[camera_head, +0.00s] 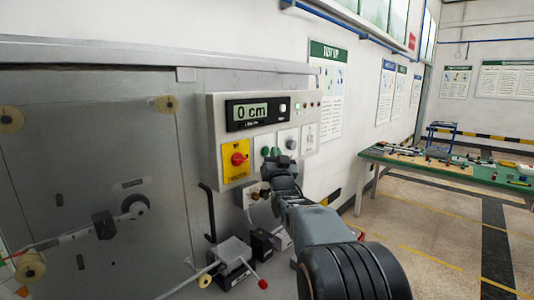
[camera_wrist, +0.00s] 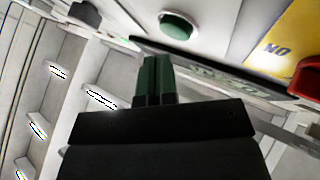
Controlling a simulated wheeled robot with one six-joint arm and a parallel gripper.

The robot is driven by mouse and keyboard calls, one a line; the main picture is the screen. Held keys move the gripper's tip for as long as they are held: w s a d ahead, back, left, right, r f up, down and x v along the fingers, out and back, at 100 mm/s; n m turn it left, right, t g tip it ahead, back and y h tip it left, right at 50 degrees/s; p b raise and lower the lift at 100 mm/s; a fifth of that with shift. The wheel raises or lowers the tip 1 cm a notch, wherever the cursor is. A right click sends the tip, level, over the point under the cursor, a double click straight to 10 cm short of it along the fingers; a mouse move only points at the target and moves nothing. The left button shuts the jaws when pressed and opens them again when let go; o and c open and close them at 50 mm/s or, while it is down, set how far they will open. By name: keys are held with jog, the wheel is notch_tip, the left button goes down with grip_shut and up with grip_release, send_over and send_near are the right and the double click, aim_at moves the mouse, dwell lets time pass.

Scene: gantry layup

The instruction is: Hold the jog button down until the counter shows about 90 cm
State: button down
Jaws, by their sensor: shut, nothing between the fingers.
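The grey control panel (camera_head: 216,125) on the wall carries a counter (camera_head: 252,112) that reads 0 cm. A round green button (camera_wrist: 178,25) shows on a pale plate in the wrist view. My gripper (camera_wrist: 157,62) is shut and empty, its dark green fingers together below that button in the picture, with a visible gap between tips and button. In the head view my gripper (camera_head: 270,158) is in front of the panel's lower middle and partly hides the controls there. The exact depth between tips and panel is hard to tell.
A red knob (camera_head: 238,159) on a yellow plate sits left of my gripper; it also shows in the wrist view (camera_wrist: 311,77). Another round control (camera_head: 291,143) is to the right. A large grey machine panel (camera_head: 95,130) fills the left. A green bench (camera_head: 430,162) stands at right.

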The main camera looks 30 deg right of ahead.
jog(key=shift+w, duration=0.15)
dwell(0.3)
jog(key=shift+w+a+b, duration=0.15)
jog(key=shift+w+b, duration=0.1)
jog(key=shift+b, duration=0.15)
